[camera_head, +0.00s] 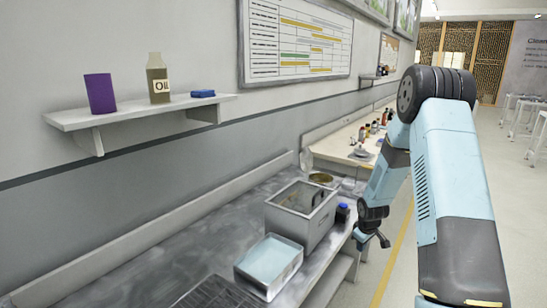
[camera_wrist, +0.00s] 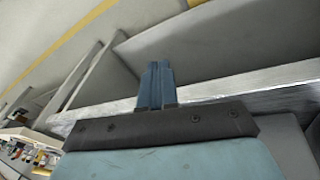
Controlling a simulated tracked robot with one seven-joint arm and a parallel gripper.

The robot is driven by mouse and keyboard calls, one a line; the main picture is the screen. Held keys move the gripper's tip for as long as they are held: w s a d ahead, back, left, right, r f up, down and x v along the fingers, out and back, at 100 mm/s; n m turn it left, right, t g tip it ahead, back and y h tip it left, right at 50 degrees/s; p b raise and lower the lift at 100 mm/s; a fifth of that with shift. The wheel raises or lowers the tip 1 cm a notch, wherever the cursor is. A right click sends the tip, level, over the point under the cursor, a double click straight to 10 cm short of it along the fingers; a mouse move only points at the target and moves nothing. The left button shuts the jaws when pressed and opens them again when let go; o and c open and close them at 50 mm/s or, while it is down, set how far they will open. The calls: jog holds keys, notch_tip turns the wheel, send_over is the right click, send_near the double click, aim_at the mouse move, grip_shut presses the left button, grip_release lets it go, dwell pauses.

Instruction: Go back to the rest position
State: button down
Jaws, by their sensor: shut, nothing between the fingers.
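My gripper (camera_wrist: 157,88) is shut and empty in the wrist view, its dark blue fingers together in front of a pale counter edge (camera_wrist: 215,90). In the head view my gripper (camera_head: 383,240) hangs at the end of my light blue arm, beside the front edge of the grey counter (camera_head: 150,240) and to the right of a grey metal box (camera_head: 312,208). The fingers are small and dark there.
A tray with a pale blue inside (camera_head: 270,262) stands in front of the box. A wall shelf (camera_head: 130,112) holds a purple cup, an oil bottle and a blue item. Floor (camera_head: 400,265) is open at right.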

jog(key=s+a+r+m, duration=0.15)
jog(key=s+r, duration=0.25)
jog(key=r, duration=0.6)
jog(key=s+a+r+m+t, duration=0.15)
jog(key=s+r, duration=0.25)
jog(key=r, duration=0.5)
jog(key=s+a+r, duration=0.2)
jog(key=s+r, duration=0.3)
jog(key=r, duration=0.5)
jog(key=s+a+r+m, duration=0.1)
jog(key=s+r, duration=0.2)
jog(key=s, duration=0.5)
jog(key=s+a+r+m, duration=0.1)
jog(key=s+r, duration=0.3)
jog(key=s, duration=0.5)
jog(key=s+a+r+m+t, duration=0.1)
jog(key=s+r, duration=0.3)
jog(key=s, duration=0.4)
jog(key=shift+s+a+r+m, duration=0.2)
jog(key=shift+s+a+m, duration=0.15)
jog(key=shift+a+m, duration=0.4)
jog(key=c, duration=1.8)
grip_release()
jog(key=shift+a, duration=0.1)
